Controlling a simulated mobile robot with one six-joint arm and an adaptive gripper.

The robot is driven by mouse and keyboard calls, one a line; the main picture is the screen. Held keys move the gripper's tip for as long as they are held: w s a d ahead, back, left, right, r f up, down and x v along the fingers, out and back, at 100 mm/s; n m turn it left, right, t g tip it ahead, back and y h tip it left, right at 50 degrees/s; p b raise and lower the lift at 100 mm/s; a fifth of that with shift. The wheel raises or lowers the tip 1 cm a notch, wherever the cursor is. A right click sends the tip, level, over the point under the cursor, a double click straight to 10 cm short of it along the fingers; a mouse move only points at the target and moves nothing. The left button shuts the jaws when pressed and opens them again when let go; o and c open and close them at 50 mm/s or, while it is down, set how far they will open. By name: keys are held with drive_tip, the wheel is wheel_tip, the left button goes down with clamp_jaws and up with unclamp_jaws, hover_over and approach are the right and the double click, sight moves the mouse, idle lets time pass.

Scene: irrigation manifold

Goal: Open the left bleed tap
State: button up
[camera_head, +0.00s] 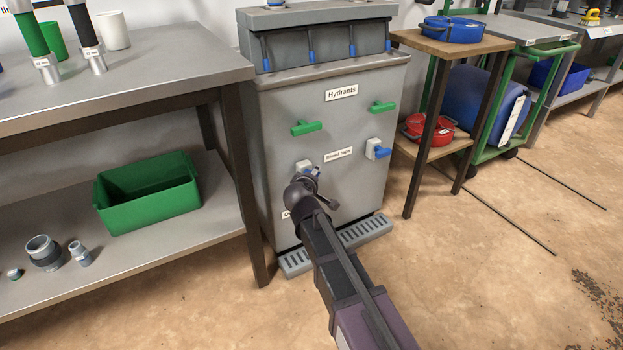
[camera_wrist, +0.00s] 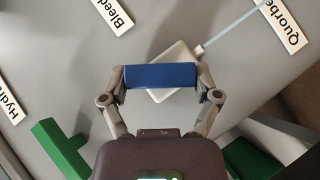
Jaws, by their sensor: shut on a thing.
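The left bleed tap (camera_head: 303,166) is on the front of the grey cabinet, mostly hidden behind my gripper (camera_head: 308,181) in the head view. In the wrist view its blue bar handle (camera_wrist: 161,76) lies crosswise between the two fingers of my gripper (camera_wrist: 160,82), one finger at each end. The gripper is shut on this handle. The tap's white body (camera_wrist: 176,56) shows behind it, set at an angle to the handle. The other bleed tap (camera_head: 377,149), white with a blue handle, is to the right and is untouched.
Two green handles (camera_head: 306,128) (camera_head: 382,107) sit above the taps, under the "Hydrants" label (camera_head: 341,92). A grated drain (camera_head: 363,233) lies at the cabinet's foot. A metal bench (camera_head: 130,82) stands close on the left, a wooden stand (camera_head: 465,41) on the right.

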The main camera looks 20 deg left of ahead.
drive_tip(key=o, duration=1)
drive_tip(key=shift+c, duration=0.2)
drive_tip(key=shift+r+m+g+y+p, duration=0.15)
drive_tip(key=shift+m+g+y+p, duration=0.15)
drive_tip(key=shift+g+p, duration=0.35)
drive_tip(key=shift+w+m+g+y+p, duration=0.1)
drive_tip(key=shift+m+g+y+p, duration=0.7)
drive_tip(key=shift+m+g+p, duration=0.7)
drive_tip(key=p+v, duration=0.9)
drive_tip(key=v, duration=0.4)
drive_tip(key=shift+s+d+n, duration=0.25)
drive_tip(key=shift+s+n, duration=0.15)
